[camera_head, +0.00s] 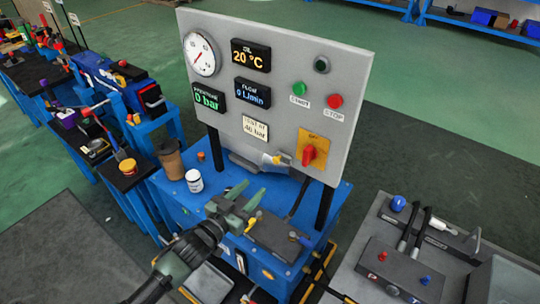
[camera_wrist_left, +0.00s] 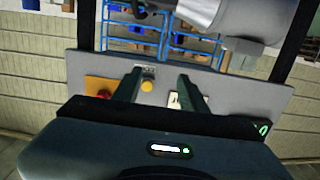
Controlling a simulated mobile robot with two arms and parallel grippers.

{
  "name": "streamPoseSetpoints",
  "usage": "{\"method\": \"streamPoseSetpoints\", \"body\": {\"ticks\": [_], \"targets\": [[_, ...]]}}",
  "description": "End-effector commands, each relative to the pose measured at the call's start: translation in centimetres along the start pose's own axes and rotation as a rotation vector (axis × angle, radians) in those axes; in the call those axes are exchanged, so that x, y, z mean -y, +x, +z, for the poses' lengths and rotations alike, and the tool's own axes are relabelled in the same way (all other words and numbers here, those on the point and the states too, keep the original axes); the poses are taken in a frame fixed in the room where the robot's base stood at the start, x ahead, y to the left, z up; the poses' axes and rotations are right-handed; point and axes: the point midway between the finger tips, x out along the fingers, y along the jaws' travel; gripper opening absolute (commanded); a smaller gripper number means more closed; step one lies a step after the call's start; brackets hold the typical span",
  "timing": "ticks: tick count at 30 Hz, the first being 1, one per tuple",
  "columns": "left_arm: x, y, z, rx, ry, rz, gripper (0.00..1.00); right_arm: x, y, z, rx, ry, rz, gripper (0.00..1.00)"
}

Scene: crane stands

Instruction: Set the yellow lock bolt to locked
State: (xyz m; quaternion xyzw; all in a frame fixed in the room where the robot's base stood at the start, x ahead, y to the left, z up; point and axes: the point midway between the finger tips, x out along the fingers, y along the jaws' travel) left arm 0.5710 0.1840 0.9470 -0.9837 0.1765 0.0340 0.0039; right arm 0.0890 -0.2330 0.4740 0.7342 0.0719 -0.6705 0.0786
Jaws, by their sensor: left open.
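The yellow lock bolt (camera_head: 277,159) is a small yellow knob by a grey bracket, low on the grey panel (camera_head: 345,95), just left of the red rotary switch (camera_head: 309,153) on its yellow plate. In the left wrist view the yellow knob (camera_wrist_left: 147,86) shows between my fingers, nearer the left one, with the bracket (camera_wrist_left: 149,71) beside it. My left gripper (camera_head: 250,193) is open and empty, above the blue bench in front of the panel, apart from the bolt. The bolt's exact setting is too small to tell. My right gripper is not in view.
The blue bench (camera_head: 335,208) carries a brown cup (camera_head: 171,160), a white jar (camera_head: 194,181) and a dark block (camera_head: 275,238) near my left gripper. Black posts hold the panel. A grey cylinder (camera_wrist_left: 228,14) shows close up. A grey table (camera_head: 350,270) stands at right.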

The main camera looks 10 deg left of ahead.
Motion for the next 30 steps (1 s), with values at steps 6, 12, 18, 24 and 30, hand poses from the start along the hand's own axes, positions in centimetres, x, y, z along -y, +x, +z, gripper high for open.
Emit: {"method": "streamPoseSetpoints", "body": {"ticks": [6,12,18,24,30], "targets": [[-1.1,0.9,-4.4,-0.070,0.000,0.036,0.43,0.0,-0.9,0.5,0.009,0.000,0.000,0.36],[-1.1,4.0,-4.7,-0.071,-0.002,0.035,0.43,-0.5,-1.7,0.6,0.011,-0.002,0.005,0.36],[-1.2,6.8,-4.7,-0.067,0.000,0.035,0.43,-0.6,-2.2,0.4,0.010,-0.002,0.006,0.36],[-1.3,7.9,-4.6,-0.067,0.000,0.036,0.43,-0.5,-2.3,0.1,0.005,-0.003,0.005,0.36],[-1.3,8.0,-4.6,-0.067,0.000,0.036,0.43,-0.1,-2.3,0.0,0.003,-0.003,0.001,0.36]]}}
